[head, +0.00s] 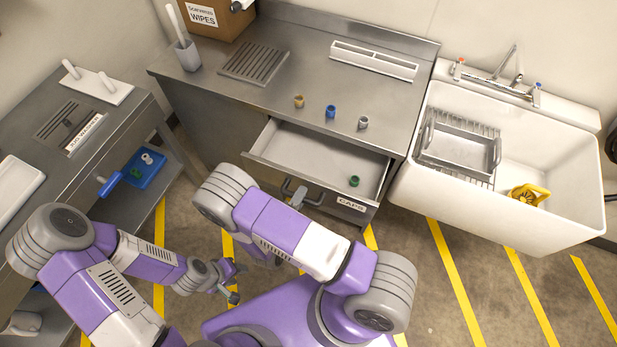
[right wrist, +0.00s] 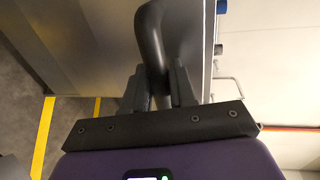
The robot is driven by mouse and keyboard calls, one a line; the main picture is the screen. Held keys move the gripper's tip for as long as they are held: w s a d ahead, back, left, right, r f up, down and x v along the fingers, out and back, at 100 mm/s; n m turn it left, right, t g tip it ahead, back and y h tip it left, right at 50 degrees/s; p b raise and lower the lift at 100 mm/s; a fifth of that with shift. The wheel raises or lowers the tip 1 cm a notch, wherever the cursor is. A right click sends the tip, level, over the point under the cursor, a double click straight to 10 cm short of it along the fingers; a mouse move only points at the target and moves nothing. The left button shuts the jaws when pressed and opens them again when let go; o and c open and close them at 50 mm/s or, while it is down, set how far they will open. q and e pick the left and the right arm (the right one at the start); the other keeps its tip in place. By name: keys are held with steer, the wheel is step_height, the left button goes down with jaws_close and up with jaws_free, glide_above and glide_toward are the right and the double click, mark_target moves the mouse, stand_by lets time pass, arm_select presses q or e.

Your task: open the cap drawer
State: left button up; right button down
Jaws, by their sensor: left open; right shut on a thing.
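The cap drawer (head: 315,152), marked CAPS, stands pulled out from under the steel counter, its inside in sight. A green cap (head: 354,181) lies in it near the front right. The drawer's handle shows as a dark curved bar (right wrist: 152,45) in the right wrist view. My right gripper (right wrist: 161,88) is shut on this handle, a finger on each side. My left gripper (head: 237,282) is open and empty, low over the floor in front of the drawer.
On the counter (head: 250,92) stand a brown cap (head: 298,101), a blue cap (head: 331,111) and a grey cap (head: 363,122). A white sink (head: 550,222) with a rack (head: 458,150) is at the right. A side table (head: 105,135) stands at the left. Striped floor lies in front.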

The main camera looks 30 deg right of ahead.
steer(key=shift+f+v, duration=0.25)
steer(key=shift+v, duration=1.05)
steer(key=shift+f+v, duration=0.2)
steer(key=shift+v, duration=1.1)
steer(key=c, duration=1.1)
jaws_free()
steer(key=shift+o, duration=0.2)
